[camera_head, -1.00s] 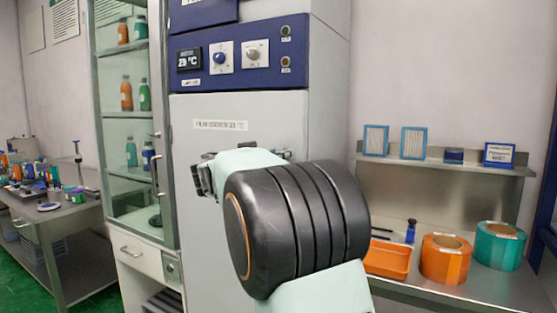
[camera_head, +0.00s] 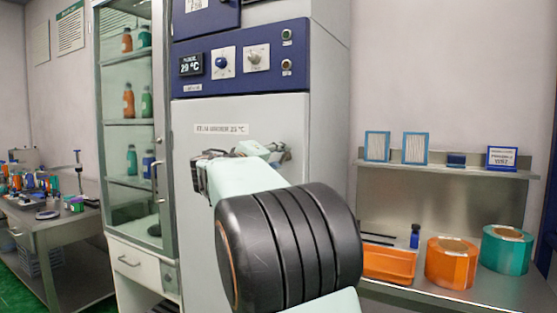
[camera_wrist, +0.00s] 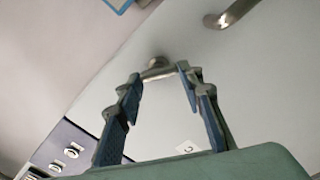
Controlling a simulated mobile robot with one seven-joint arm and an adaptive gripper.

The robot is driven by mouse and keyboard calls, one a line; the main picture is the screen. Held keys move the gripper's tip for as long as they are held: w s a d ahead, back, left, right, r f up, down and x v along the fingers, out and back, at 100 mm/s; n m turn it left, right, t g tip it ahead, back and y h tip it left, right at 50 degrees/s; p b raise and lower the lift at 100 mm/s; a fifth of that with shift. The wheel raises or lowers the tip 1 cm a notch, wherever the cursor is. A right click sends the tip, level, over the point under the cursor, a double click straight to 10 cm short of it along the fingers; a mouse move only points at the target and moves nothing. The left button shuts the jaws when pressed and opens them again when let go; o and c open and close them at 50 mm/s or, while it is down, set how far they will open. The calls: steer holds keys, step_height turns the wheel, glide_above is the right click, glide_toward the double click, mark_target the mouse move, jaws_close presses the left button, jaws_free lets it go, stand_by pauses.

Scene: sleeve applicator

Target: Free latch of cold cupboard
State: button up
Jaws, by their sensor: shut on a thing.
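The cold cupboard (camera_head: 245,111) is a tall pale cabinet with a blue control panel and a display. Its door faces me and looks closed. My gripper (camera_head: 238,155) is at the door below the label in the head view, partly hidden by my own pale arm. In the wrist view my gripper (camera_wrist: 158,76) has its two blue-grey fingers either side of a small metal latch piece (camera_wrist: 156,63). It is shut on this piece at the fingertips. A bent metal handle (camera_wrist: 236,12) is on the door at the upper right, apart from the fingers.
A glass cabinet (camera_head: 134,119) with bottles stands close on the left. A steel bench at right holds an orange tray (camera_head: 388,264), an orange roll (camera_head: 451,264) and a teal roll (camera_head: 506,249). A cluttered table (camera_head: 60,229) is at far left.

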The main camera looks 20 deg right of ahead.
steer(key=n+p, duration=0.1)
steer(key=n, duration=0.4)
steer(key=shift+f+n, duration=0.1)
steer(key=shift+n, duration=0.2)
stand_by(0.5)
steer(key=o, duration=1.2)
steer(key=shift+c, duration=0.2)
steer(key=v, duration=1.2)
